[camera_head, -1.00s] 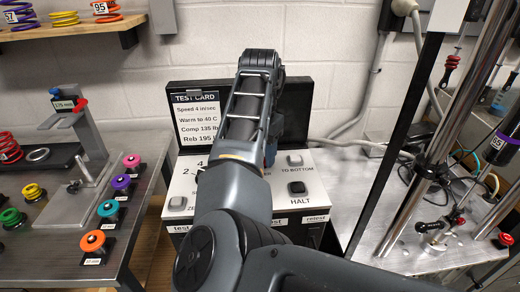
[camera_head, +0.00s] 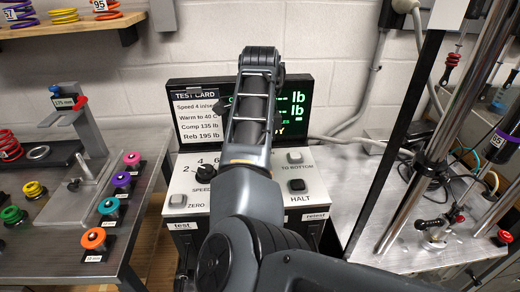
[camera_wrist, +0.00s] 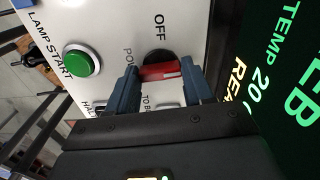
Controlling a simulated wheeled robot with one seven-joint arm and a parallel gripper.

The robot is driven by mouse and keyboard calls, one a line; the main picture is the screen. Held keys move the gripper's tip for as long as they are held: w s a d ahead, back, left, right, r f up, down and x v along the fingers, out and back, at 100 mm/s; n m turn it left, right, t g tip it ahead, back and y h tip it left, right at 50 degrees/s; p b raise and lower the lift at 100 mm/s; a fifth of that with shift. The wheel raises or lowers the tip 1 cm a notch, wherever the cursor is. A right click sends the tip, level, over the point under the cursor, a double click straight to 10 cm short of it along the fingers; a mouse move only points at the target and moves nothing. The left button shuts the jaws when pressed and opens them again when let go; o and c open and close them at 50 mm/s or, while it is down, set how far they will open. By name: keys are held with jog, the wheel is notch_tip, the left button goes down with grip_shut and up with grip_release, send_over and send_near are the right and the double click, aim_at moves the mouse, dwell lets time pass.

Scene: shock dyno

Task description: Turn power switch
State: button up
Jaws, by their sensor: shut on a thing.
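The power switch (camera_wrist: 160,72) shows in the wrist view as a red handle on a round black base, on a white panel (camera_wrist: 105,22) between the "OFF" and partly covered "POWER" labels. My gripper (camera_wrist: 162,84) has one blue-grey finger on either side of the red handle and is shut on it. The handle lies crosswise between the fingers. In the head view, my arm covers the switch and the gripper. The control box's screen (camera_head: 297,98) is lit with green text; the wrist view shows "TEMP 20" and part of "READY" on the screen (camera_wrist: 275,85).
A green lamp start button (camera_wrist: 81,60) is close to the gripper. The panel also has a speed knob (camera_head: 206,172), a zero button (camera_head: 177,201), a to-bottom switch (camera_head: 295,157) and a halt button (camera_head: 297,185). A metal-column test stand (camera_head: 432,150) stands at the right.

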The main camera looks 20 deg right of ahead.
jog(key=shift+m, duration=0.5)
jog(key=o, duration=1)
jog(key=shift+o, duration=0.2)
jog(key=shift+r, duration=0.1)
jog(key=shift+r, duration=3.8)
